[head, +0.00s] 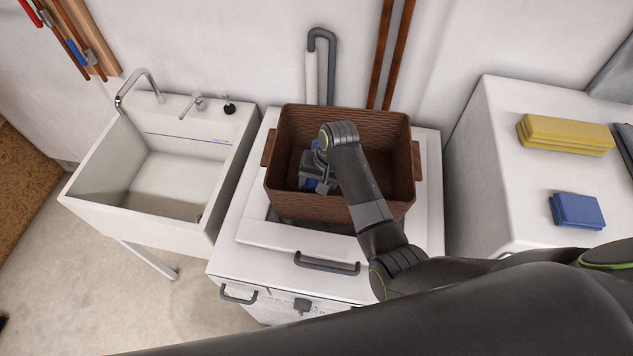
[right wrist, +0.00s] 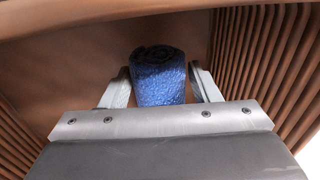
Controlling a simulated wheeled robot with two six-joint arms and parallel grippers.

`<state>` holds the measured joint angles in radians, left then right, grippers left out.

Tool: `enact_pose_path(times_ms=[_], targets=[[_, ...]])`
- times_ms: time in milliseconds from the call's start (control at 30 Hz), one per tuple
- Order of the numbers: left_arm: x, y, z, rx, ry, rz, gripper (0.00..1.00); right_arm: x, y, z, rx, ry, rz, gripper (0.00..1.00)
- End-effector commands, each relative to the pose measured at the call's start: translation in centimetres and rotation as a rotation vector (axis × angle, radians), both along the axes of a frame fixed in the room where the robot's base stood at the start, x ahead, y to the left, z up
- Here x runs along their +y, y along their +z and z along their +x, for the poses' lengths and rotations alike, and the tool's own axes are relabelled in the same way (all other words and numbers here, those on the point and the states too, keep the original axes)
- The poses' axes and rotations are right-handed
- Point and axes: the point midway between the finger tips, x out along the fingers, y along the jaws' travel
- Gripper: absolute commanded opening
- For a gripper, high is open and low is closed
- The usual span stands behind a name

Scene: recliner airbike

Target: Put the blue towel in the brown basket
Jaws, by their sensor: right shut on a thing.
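The brown basket (head: 340,204) stands on a white cabinet top. My right gripper (head: 312,185) reaches down inside the basket, near its left side. In the right wrist view, my right gripper (right wrist: 160,88) is shut on the blue towel (right wrist: 160,75), which is rolled and sits between the two fingers. The ribbed brown walls of the basket (right wrist: 285,70) surround the gripper there. In the head view the towel is mostly hidden by the gripper and wrist. Whether the towel touches the basket's bottom cannot be told. My left gripper is not in view.
A white sink (head: 160,180) stands left of the cabinet (head: 410,250). On the right, a white surface (head: 500,190) holds a yellow folded towel (head: 565,135) and a small blue folded cloth (head: 577,210). A grey pipe (head: 322,60) and brown pipes (head: 390,50) run up the wall behind the basket.

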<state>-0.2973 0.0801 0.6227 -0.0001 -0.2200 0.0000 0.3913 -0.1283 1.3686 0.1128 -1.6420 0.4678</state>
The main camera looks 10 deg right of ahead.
Motion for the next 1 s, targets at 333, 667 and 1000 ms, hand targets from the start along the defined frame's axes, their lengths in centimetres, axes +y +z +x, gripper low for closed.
enact_pose_path(times_ms=[333, 667, 1000], targets=[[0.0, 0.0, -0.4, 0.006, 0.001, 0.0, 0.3, 0.0, -0.7, 0.0, 0.0, 0.0, 0.0, 0.6], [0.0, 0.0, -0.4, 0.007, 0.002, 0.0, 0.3, 0.0, -0.7, 0.0, 0.0, 0.0, 0.0, 0.78], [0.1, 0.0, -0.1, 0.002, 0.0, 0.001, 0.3, 0.5, 2.3, 1.2, -0.005, 0.004, 0.0, 0.78]])
